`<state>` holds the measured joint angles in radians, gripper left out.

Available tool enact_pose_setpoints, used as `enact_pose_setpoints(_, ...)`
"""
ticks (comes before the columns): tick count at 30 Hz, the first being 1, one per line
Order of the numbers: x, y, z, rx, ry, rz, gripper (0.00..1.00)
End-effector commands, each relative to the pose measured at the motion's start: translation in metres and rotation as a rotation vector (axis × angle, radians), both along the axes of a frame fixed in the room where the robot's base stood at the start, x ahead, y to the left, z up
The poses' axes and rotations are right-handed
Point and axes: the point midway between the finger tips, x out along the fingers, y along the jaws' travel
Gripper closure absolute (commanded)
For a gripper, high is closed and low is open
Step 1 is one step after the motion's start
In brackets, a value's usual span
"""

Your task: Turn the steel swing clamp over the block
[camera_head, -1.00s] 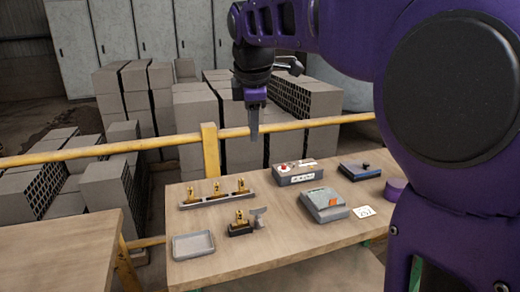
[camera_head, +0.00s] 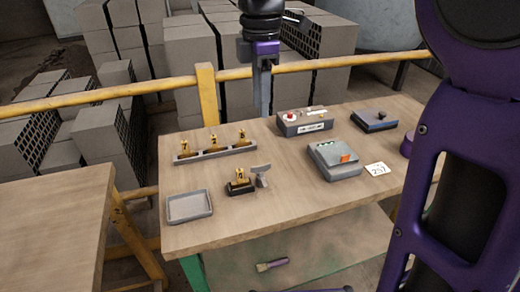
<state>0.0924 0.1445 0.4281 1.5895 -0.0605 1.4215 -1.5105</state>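A small dark base with a brass-coloured block (camera_head: 239,179) sits near the front middle of the wooden table. The grey steel swing clamp (camera_head: 262,173) stands just right of it, with its flat arm apparently turned away from the block. My gripper (camera_head: 263,105) hangs at the top middle, pointing down, beyond the back of the table and well away from the clamp. It is seen edge-on, so the gap between its fingers cannot be made out.
A rack with several brass pieces (camera_head: 213,148) lies at the back left, and an empty grey tray (camera_head: 189,206) at the front left. A red-button box (camera_head: 305,122), a grey device (camera_head: 335,161), a dark box (camera_head: 374,121) and a card (camera_head: 377,169) occupy the right. A yellow rail (camera_head: 140,88) runs behind.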

Motion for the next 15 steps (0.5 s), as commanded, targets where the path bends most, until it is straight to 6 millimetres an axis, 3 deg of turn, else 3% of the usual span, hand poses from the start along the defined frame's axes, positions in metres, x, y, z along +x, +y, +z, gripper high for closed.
enact_pose_setpoints(15, -0.001, 0.0, -0.109, 0.0, 0.004, 0.0, 0.64)
